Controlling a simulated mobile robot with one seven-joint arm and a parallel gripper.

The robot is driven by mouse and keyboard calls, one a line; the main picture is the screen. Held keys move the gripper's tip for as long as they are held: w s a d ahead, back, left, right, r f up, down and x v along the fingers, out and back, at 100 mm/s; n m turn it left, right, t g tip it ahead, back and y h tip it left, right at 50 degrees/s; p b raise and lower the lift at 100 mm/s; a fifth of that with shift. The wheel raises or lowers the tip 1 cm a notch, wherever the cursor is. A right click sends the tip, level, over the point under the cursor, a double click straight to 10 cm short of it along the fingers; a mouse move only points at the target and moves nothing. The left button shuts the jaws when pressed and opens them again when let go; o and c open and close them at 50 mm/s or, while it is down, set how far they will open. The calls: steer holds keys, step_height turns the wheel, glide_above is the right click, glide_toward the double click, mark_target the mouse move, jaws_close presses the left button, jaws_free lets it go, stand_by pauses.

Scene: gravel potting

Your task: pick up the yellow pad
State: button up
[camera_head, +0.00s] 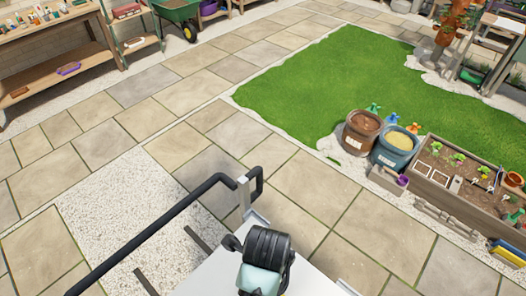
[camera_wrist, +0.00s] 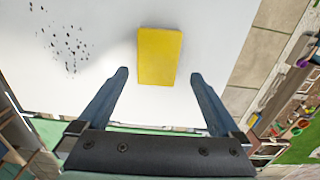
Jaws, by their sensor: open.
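The yellow pad (camera_wrist: 159,56) is a flat rectangular block lying on a white surface (camera_wrist: 215,30) in the wrist view. My gripper (camera_wrist: 158,74) is open, its two dark fingers spread on either side below the pad in the picture. Nothing is between the fingers, and the pad lies just past their tips. I cannot tell how high the fingers are above the surface. The pad does not show in the head view, where part of a white surface (camera_head: 215,270) shows at the bottom.
Small dark specks (camera_wrist: 68,50) lie on the white surface to the left of the pad. In the head view, a brown pot (camera_head: 361,132), a blue pot (camera_head: 396,148) and a wooden planter (camera_head: 450,180) stand at the right. A workbench (camera_head: 60,60) stands at upper left. Paving between them is open.

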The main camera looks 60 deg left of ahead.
steer(key=shift+s+a+f+p, duration=0.1)
steer(key=shift+f+p, duration=0.15)
steer(key=shift+f, duration=0.75)
steer(key=shift+s+d+f+p, duration=0.1)
steer(key=shift+f+p, duration=0.2)
steer(key=shift+f, duration=0.65)
steer(key=shift+s+a+f+p, duration=0.1)
steer(key=shift+f+p, duration=0.15)
steer(key=shift+f, duration=0.75)
steer(key=c, duration=1.3)
steer(key=shift+o, duration=0.2)
step_height(320, 180, up, 10)
